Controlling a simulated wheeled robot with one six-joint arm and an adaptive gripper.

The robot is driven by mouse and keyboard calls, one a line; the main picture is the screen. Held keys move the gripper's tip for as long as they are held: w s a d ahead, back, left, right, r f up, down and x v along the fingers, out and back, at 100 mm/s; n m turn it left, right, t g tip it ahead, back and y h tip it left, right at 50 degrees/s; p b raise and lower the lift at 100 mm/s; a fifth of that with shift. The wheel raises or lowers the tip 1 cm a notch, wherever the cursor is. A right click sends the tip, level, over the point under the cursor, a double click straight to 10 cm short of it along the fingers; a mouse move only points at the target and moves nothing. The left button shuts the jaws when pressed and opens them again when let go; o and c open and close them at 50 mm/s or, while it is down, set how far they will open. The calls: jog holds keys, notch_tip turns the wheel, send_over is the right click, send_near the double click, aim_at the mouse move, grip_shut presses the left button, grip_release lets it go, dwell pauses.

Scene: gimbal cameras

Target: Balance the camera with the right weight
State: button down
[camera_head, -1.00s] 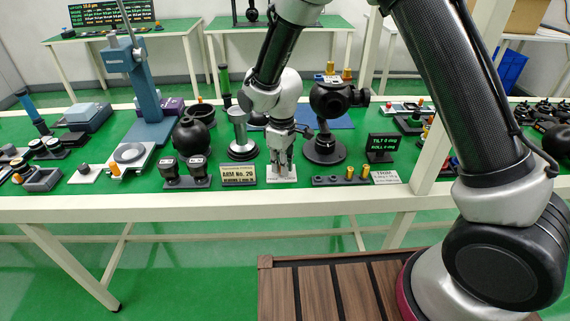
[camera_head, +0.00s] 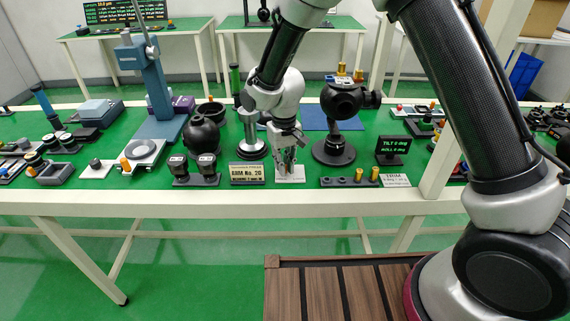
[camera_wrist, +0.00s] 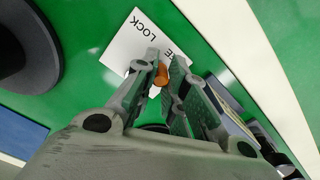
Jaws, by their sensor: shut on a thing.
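The black camera gimbal (camera_head: 345,100) stands on a round black base, with brass weights on its top. Its tilt and roll display (camera_head: 393,147) is to the right, with digits too small to read surely. My gripper (camera_head: 288,166) points down over a white plate just left of that tray. In the wrist view, its fingers (camera_wrist: 163,74) are closed around an orange knob (camera_wrist: 161,77) at the white plate marked LOCK (camera_wrist: 128,42). The knob's lower part is hidden by the fingers.
A yellowish sign reading ARM No. 20 (camera_head: 246,174) stands just left of my gripper. The white front edge of the table (camera_head: 200,202) is close.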

dwell(0.4)
jog(key=c, duration=1.4)
grip_release()
notch_tip(320, 180, up, 12)
jog(key=s+d+r+m+t, duration=0.1)
jog(key=s+d+r, duration=0.4)
jog(key=d, duration=0.7)
jog(key=s+d+r+m+t, duration=0.2)
jog(key=s+d+r, duration=0.4)
jog(key=s+d, duration=0.4)
jog(key=s+d+r+m+t, duration=0.1)
jog(key=s+d+r, duration=0.5)
jog(key=d, duration=0.7)
jog(key=shift+s+d+m, duration=0.2)
jog(key=shift+s+m, duration=0.1)
jog(key=shift+s, duration=0.25)
jog(key=shift+s+d+m, duration=0.15)
jog(key=shift+s+m, duration=0.15)
jog(key=shift+s, duration=0.2)
